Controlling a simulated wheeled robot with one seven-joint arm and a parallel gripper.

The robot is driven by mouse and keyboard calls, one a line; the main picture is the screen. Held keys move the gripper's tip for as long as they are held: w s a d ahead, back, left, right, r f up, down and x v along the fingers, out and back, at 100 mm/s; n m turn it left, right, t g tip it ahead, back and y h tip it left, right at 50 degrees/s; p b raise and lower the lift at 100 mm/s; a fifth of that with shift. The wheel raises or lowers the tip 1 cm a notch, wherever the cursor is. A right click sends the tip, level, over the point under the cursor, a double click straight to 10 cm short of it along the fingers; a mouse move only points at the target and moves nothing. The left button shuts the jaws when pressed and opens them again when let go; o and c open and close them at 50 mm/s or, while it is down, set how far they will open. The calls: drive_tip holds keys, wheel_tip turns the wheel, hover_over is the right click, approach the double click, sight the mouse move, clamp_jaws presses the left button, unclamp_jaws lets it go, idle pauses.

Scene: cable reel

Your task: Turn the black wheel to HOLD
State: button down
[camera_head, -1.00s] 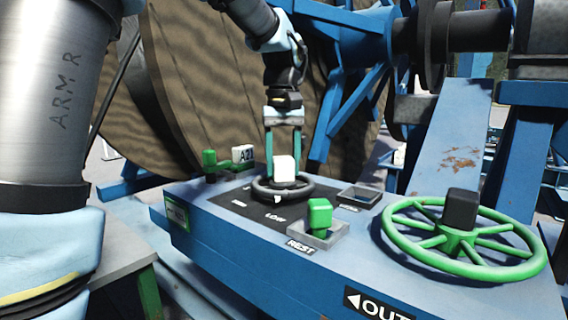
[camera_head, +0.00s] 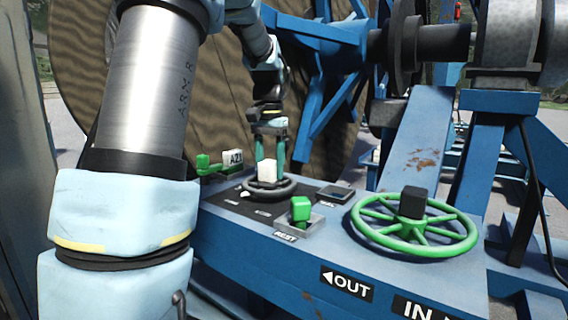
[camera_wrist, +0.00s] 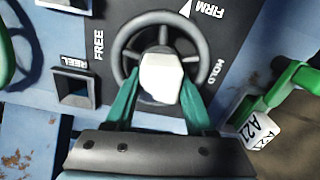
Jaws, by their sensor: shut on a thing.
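The black wheel (camera_head: 288,187) lies flat on a dark panel of the blue console, with a white block-shaped knob (camera_head: 267,171) standing at its hub. My gripper (camera_head: 270,160) comes down from above with its teal fingers on either side of the knob, shut on it. In the wrist view the wheel (camera_wrist: 119,50) shows its rim and spokes, and the knob (camera_wrist: 160,77) sits between the fingers. A white pointer (camera_wrist: 186,9) at the rim's upper edge stands close to FIRM, away from HOLD.
A green lever knob (camera_head: 301,209) stands in the REST socket (camera_head: 314,224). The REEL socket (camera_wrist: 75,88) is empty. A large green handwheel (camera_head: 450,246) is at the right.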

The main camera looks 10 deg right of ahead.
drive_tip(key=m+p, duration=0.1)
drive_tip(key=m, duration=0.3)
drive_tip(key=shift+r+m, duration=0.15)
drive_tip(key=shift+m, duration=0.15)
drive_tip(key=m+p, duration=0.1)
drive_tip(key=m, duration=0.2)
drive_tip(key=shift+d+m+p, duration=0.1)
drive_tip(key=shift+m+p, duration=0.2)
drive_tip(key=shift+m, duration=0.1)
drive_tip(key=m+p, duration=0.1)
drive_tip(key=m, duration=0.3)
drive_tip(key=shift+s, duration=0.15)
drive_tip(key=shift+m+p, duration=0.7)
drive_tip(key=shift+m, duration=1)
drive_tip(key=shift+c, duration=1.2)
unclamp_jaws()
wheel_tip(320, 180, up, 11)
drive_tip(key=shift+s+f+b, duration=0.1)
drive_tip(key=shift+f+b, duration=0.1)
drive_tip(key=shift+b, duration=0.8)
